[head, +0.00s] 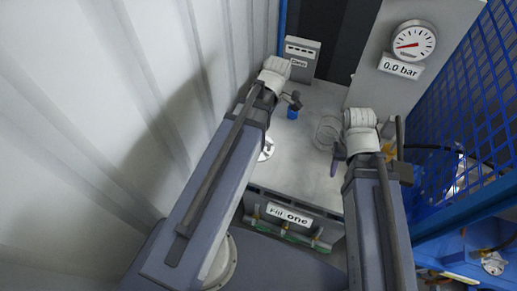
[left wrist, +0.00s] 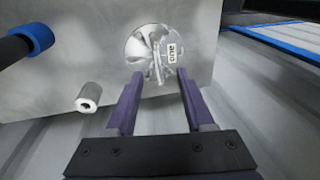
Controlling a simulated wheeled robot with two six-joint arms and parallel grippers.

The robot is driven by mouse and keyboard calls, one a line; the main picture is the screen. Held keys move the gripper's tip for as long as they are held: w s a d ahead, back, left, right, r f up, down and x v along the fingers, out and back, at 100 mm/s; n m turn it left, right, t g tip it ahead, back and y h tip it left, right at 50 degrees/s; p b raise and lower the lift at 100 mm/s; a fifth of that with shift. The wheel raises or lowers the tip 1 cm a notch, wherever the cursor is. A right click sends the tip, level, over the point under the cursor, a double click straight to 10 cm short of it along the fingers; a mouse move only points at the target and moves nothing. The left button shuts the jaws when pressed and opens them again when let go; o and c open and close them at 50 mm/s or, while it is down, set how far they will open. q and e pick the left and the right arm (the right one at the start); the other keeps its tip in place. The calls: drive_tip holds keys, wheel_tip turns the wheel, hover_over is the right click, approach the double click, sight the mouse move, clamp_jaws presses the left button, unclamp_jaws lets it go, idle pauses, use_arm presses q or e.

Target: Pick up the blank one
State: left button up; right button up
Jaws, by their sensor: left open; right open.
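On the grey bench top (head: 300,165) in the head view, a pale disc (head: 266,151) with a dark mark lies beside my left forearm, and a grey round flanged part (head: 327,131) sits between the arms.
A gauge (head: 413,41) reading 0.0 bar is on the right panel. A small labelled box (head: 300,58) stands behind the bench. A "Fill one" sign (head: 289,215) is on its front. Blue mesh (head: 465,90) bounds the right. The left wrist view shows a small metal cylinder (left wrist: 88,97).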

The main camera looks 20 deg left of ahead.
sight(269, 150)
use_arm(q)
drive_tip(key=shift+a+f+n, duration=0.15)
drive_tip(key=shift+a+n, duration=0.25)
drive_tip(key=shift+n, duration=0.1)
use_arm(e)
drive_tip(key=shift+f, duration=0.2)
use_arm(q)
drive_tip(key=shift+s+a+f+b, duration=0.1)
drive_tip(key=shift+s+f+b, duration=0.05)
drive_tip(key=shift+f+b, duration=1.2)
use_arm(e)
drive_tip(key=shift+f, duration=1.25)
drive_tip(key=shift+f, duration=0.15)
use_arm(q)
drive_tip(key=f+b, duration=0.5)
drive_tip(key=shift+s+a, duration=0.25)
drive_tip(key=shift+a, duration=0.1)
use_arm(e)
wheel_tip(269, 150, down, 5)
use_arm(q)
clamp_jaws()
